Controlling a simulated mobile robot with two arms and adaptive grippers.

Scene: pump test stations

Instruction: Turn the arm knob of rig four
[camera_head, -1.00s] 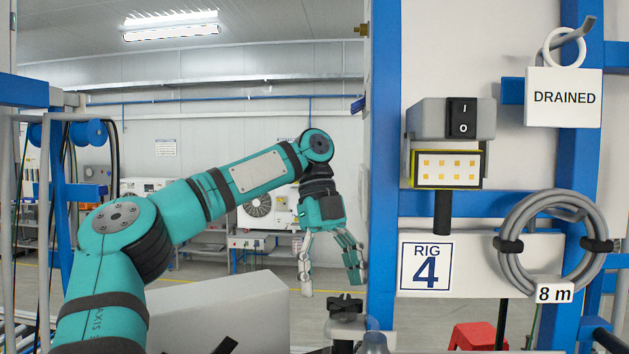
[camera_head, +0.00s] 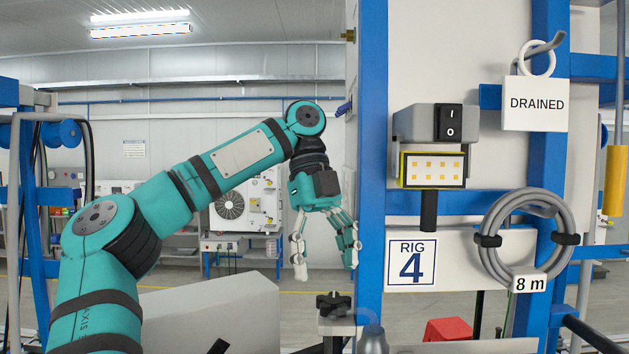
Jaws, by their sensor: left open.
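A black knob (camera_head: 333,303) with lobes sits low in the middle of the view, on top of a grey metal block beside the blue post. The rig's sign (camera_head: 411,262) reads RIG 4 and is on the white panel to the right. My left gripper (camera_head: 327,270) hangs with its fingers pointing down, apart and empty. In the picture its fingertips are just above the knob, one on either side of it; the exact gap and depth are hard to tell. My right gripper is not in view.
A blue post (camera_head: 372,200) stands right beside my left gripper. To the right are a switch box (camera_head: 437,122), a lit lamp (camera_head: 433,170), a coiled grey hose (camera_head: 527,240) and a DRAINED tag (camera_head: 536,104). A red object (camera_head: 448,329) is low behind the rig.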

